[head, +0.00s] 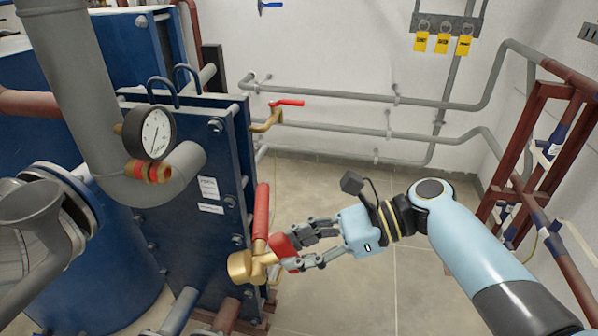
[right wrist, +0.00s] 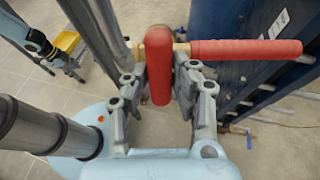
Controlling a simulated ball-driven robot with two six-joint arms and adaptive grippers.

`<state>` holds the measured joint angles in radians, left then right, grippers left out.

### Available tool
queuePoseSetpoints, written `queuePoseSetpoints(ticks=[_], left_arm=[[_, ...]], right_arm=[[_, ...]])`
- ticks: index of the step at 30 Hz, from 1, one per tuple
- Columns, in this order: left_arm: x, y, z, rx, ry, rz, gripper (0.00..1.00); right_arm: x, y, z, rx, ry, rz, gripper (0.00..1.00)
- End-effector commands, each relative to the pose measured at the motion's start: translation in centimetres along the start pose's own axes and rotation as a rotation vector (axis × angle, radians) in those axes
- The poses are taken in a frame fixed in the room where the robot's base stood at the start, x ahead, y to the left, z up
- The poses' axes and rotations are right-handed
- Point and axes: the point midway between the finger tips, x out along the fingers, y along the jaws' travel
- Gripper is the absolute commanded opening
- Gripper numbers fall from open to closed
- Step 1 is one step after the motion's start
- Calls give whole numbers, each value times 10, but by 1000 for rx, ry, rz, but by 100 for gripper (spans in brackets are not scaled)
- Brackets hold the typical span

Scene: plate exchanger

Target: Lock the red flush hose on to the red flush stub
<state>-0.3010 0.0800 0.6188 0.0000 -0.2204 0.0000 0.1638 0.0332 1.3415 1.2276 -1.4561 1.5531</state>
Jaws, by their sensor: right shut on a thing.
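A brass fitting (head: 240,266) sits at the lower front of the blue plate exchanger, with a brass part running right from it. A red lever (head: 261,212) stands upright above it; in the right wrist view this lever (right wrist: 245,50) points right. My right gripper (head: 292,250) is shut on a second red lever (head: 283,245), which shows between its fingers in the right wrist view (right wrist: 158,66). I cannot tell hose coupling from stub, as the fingers hide part of the joint. What looks like my left gripper (right wrist: 50,58) shows small at upper left in the right wrist view; its fingers are unclear.
The blue exchanger (head: 185,190) and a grey pipe with a gauge (head: 149,132) stand left. A red-handled valve (head: 286,103) juts out above. A dark red pipe frame (head: 520,140) stands right of my right arm. The floor (head: 345,290) below is clear.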

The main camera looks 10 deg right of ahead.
Motion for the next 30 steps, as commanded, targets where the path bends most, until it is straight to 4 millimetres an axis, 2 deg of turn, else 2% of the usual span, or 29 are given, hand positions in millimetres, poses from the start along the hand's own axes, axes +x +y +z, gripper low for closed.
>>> queuePoseSetpoints(ticks=[1,3,7,10,14,24,30], left_arm=[[-13,-2,0,0,-2,-1,40],[-22,-3,2,1,-5,-2,40],[-29,-5,2,1,-6,-3,40],[-31,-5,0,1,-4,-3,40],[-28,-4,-4,1,3,-3,40],[-16,-1,-6,0,7,0,40],[-12,0,-5,-1,6,1,40]], right_arm=[[-8,1,27,24,-96,-77,0],[-18,-3,55,43,-214,-168,0],[-34,-10,85,45,-335,-257,0],[-40,-13,94,45,-373,-282,0],[-35,-16,99,42,-386,-289,0],[3,-28,114,40,-386,-287,0],[18,-32,119,41,-384,-287,0]])
